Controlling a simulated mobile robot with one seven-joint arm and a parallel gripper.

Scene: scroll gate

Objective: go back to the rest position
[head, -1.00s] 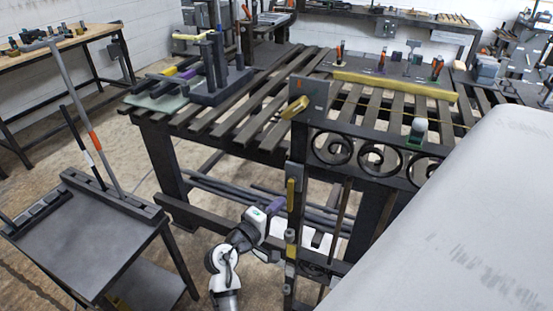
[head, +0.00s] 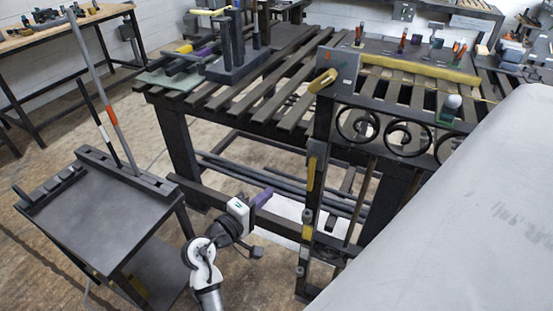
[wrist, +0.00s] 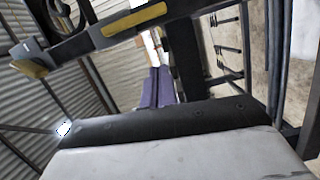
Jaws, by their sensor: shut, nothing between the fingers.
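My gripper (head: 262,197) shows in the head view at the lower middle, at the end of my white and black arm. Its purple fingers are shut and empty, left of the gate's dark upright post (head: 313,190) and apart from it. In the wrist view the purple fingers of my gripper (wrist: 156,88) point away from the camera, close together. The scroll gate (head: 385,128) stands in front of the slatted bench, with dark scrolls and yellow pieces on its post. The wrist view shows a dark bar with yellow pieces (wrist: 134,21) across the top.
A dark cart (head: 95,215) with upright rods stands at left. The slatted bench (head: 255,95) carries a dark fixture. A large pale grey surface (head: 460,220) fills the lower right. Bars lie on the bench's lower shelf. Bare floor lies between cart and bench.

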